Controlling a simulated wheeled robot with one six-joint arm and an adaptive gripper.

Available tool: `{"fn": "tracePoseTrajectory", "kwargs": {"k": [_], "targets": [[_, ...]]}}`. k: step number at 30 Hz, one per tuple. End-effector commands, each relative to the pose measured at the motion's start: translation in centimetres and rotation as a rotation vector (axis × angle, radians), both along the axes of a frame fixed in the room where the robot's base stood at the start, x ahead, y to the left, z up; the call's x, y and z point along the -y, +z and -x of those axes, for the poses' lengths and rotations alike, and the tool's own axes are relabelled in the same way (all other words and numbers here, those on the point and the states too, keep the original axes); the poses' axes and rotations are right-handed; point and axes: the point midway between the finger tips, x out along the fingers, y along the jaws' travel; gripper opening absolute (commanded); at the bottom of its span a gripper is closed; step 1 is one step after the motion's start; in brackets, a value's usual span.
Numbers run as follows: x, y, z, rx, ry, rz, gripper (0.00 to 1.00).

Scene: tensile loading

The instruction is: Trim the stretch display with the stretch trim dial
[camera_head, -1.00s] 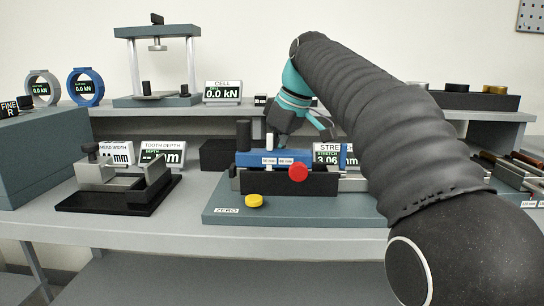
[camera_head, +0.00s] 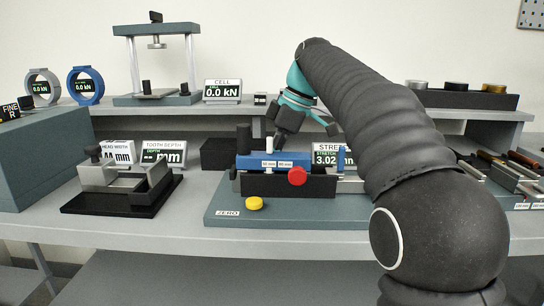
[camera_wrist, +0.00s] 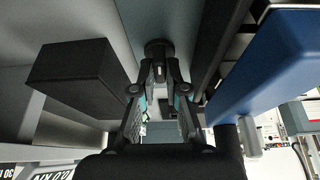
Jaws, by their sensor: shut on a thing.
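The stretch display (camera_head: 327,157) stands behind the blue bar on the tester. It reads about 3.02, and my arm hides its right part. My gripper (camera_head: 273,144) reaches down behind the blue bar (camera_head: 262,160), its fingertips partly hidden there. In the wrist view my gripper (camera_wrist: 160,72) is shut on a dark round knob (camera_wrist: 158,48), which looks like the stretch trim dial. No label shows on it, and the fingers cover part of it. The blue bar (camera_wrist: 265,65) runs close along the right of my fingers in that view.
A black box (camera_head: 220,154) stands left of my gripper, near the fingers. A red knob (camera_head: 297,176) and a yellow button (camera_head: 254,203) are at the tester's front. A cell display (camera_head: 222,91) reads 0.0 kN on the shelf behind. The bench front is clear.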

Motion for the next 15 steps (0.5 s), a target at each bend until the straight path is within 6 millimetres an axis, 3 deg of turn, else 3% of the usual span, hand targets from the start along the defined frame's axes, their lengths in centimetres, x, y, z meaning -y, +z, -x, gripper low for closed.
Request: {"fn": "tracePoseTrajectory", "kwargs": {"k": [14,15], "targets": [[-0.03,0.00,-0.01,0.000,0.021,-0.001,0.00],[-0.03,0.00,-0.01,0.000,0.021,-0.001,0.17]]}}
